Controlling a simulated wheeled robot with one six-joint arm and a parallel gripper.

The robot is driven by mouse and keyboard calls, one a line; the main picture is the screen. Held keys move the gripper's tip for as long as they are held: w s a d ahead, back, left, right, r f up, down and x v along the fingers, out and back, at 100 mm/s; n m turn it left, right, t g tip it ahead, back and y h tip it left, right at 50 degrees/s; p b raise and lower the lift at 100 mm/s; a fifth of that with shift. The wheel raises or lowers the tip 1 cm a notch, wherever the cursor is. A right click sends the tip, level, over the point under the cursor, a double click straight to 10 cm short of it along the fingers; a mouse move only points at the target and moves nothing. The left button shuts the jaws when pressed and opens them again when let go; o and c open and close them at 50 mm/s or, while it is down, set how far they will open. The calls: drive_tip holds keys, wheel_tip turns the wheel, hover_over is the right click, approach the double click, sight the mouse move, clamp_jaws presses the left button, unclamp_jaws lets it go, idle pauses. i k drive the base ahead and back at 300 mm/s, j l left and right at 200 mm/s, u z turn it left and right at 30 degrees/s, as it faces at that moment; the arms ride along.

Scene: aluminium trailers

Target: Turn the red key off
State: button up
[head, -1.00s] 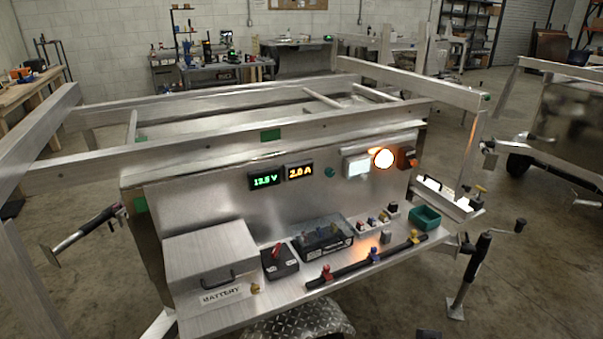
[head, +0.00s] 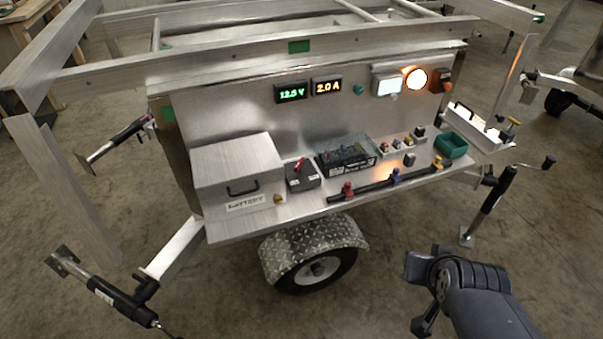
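The red key (head: 298,164) stands up from the top of a small black switch box (head: 302,178). The box sits on the trailer's front shelf, just right of the metal battery box (head: 238,172). The key is small and its exact angle is hard to read. A green display (head: 291,93) reads about 12.5 V and an orange one (head: 327,87) reads 2.0 A. A round lamp (head: 416,78) glows. The dark end of my arm with my gripper (head: 420,296) shows at the lower right, well away from the key. Its finger opening is unclear.
A black fuse box (head: 345,155) with a clear cover stands right of the switch box. A black bar (head: 375,187) with coloured clamps lies along the shelf's front edge. A green bin (head: 451,145) is at the right end. A fender and wheel (head: 315,262) stick out below.

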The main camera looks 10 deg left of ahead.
sight(296, 168)
drive_tip(key=i+j, duration=0.15)
drive_tip(key=i, duration=0.35)
drive_tip(key=i+j, duration=0.1)
drive_tip(key=i, duration=0.45)
